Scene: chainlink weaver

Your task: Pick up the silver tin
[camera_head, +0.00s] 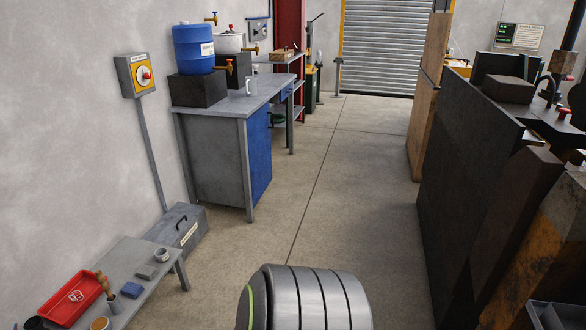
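I cannot pick out the silver tin for sure. A small round grey-white item (162,255), like a ring or a low tin, sits near the far right corner of the low grey bench (135,255) at lower left. A round container with a brown top (99,323) is cut by the bottom edge. A silver mug-like cup (250,87) stands on the taller workbench (232,103). Neither of my grippers shows. A grey ribbed cylinder with a green line, which looks like part of my own body, fills the bottom middle.
The low bench also holds a red tray (52,306), a blue block (132,290) and a brush in a cup (113,305). A grey toolbox (184,232) sits on the floor behind it. Dark machinery (465,170) blocks the right. The floor between is clear.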

